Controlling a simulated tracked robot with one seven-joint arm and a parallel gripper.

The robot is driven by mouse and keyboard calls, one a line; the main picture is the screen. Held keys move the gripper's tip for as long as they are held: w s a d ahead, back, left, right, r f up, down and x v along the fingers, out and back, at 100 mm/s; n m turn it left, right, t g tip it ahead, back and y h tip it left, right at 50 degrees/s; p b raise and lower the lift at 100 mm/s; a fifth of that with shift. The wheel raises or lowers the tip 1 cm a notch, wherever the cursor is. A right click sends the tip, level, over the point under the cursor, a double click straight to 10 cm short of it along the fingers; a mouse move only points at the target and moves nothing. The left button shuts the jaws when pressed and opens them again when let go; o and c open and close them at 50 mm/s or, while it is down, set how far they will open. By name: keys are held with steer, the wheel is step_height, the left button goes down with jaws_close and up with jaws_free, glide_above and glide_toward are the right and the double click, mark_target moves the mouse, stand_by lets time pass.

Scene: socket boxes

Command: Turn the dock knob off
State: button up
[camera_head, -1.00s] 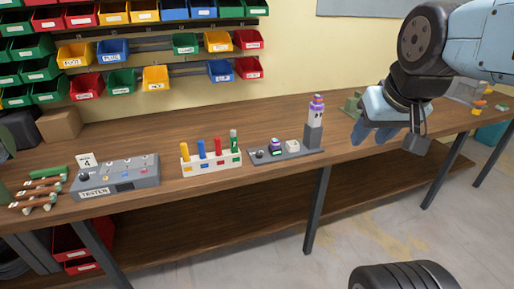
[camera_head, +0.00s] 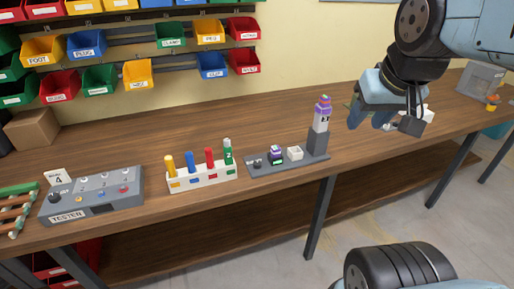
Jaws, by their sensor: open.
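The dock is a dark grey base (camera_head: 262,168) on the wooden bench, right of the picture's middle. A small dark knob (camera_head: 257,163) sits at its left end. Beside it are a dark block with a purple top (camera_head: 275,155) and a small white open box (camera_head: 295,153). A grey post (camera_head: 318,145) at the right end carries a white piece with a purple and orange top (camera_head: 322,110). I cannot read the knob's setting. My gripper (camera_head: 384,122) is open and empty, above the bench to the right of the dock, apart from it.
A white rack (camera_head: 203,177) with several coloured pegs stands left of the dock. A grey tester box (camera_head: 92,195) is farther left. Coloured bins hang on the wall behind. A grey box (camera_head: 480,78) stands at the far right. The bench behind the dock is clear.

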steer(key=shift+w+a, duration=0.1)
steer(key=shift+w, duration=0.1)
steer(key=shift+o, duration=0.4)
steer(key=shift+o, duration=0.8)
steer(key=shift+w+r, duration=0.1)
steer(key=shift+w, duration=0.05)
steer(key=shift+o, duration=0.3)
steer(key=w+a+f+g, duration=0.1)
steer(key=w+a, duration=0.2)
steer(key=w, duration=0.3)
steer(key=w+a+f+g, duration=0.1)
steer(key=w+a+f, duration=0.1)
steer(key=w+a, duration=0.2)
steer(key=w, duration=0.3)
steer(key=shift+w+f+g, duration=0.25)
steer(key=shift+f+g, duration=0.05)
steer(key=g, duration=0.3)
glide_above(257, 163)
step_height(257, 163, down, 14)
step_height(257, 163, down, 14)
steer(key=shift+w+r, duration=0.15)
steer(key=shift+r, duration=0.05)
